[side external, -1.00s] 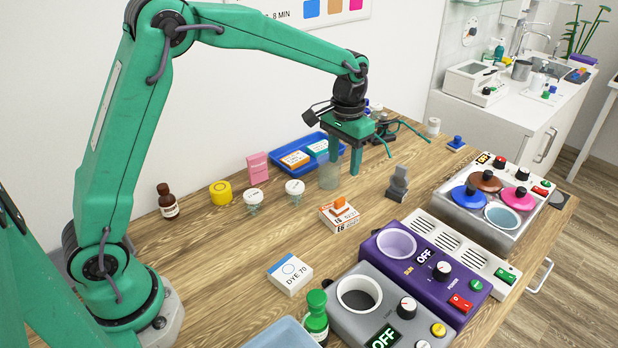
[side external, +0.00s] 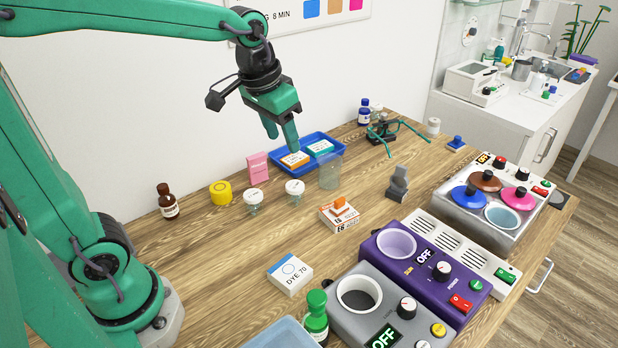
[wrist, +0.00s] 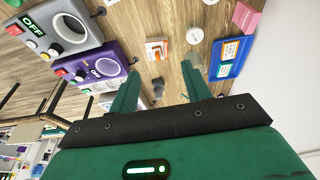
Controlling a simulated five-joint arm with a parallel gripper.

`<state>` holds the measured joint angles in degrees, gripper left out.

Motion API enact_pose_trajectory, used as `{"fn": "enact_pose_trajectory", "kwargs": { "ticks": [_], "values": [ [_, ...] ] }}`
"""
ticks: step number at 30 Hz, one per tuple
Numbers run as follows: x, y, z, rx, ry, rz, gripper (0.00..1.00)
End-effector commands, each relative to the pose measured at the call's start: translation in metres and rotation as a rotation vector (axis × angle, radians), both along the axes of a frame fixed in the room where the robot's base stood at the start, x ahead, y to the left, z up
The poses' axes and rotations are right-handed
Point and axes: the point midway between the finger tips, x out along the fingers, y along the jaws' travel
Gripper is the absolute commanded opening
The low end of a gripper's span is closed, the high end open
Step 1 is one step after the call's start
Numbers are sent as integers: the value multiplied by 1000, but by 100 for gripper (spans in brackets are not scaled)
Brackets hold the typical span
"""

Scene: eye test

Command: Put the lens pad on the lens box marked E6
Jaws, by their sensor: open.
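A white-and-orange box (side external: 338,222) lies on the wooden table; its end marking looks like E6 upside down. A small orange piece (side external: 341,204), apparently the lens pad, rests on top of it. The box also shows in the wrist view (wrist: 154,48), where its marking is too small to read.
A clear glass jar (side external: 330,174) stands between the box and the blue tray (side external: 338,153), which holds two small boxes. White-lidded jars (side external: 295,187) stand left. A grey stand (side external: 398,184) and purple heater (side external: 375,244) are to the right. Bare table lies left of the box.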

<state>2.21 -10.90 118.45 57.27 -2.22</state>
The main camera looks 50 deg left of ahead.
Motion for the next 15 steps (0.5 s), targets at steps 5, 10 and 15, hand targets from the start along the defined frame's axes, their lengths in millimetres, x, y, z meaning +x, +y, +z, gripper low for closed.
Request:
{"fn": "enact_pose_trajectory", "kwargs": {
  "ticks": [5, 10, 15],
  "values": [
    [-38, 5, 7, 1, -65, 1, 48],
    [-71, 9, 6, 3, -122, 2, 48],
    [-100, 11, 0, 6, -176, 2, 48]
  ]
}}
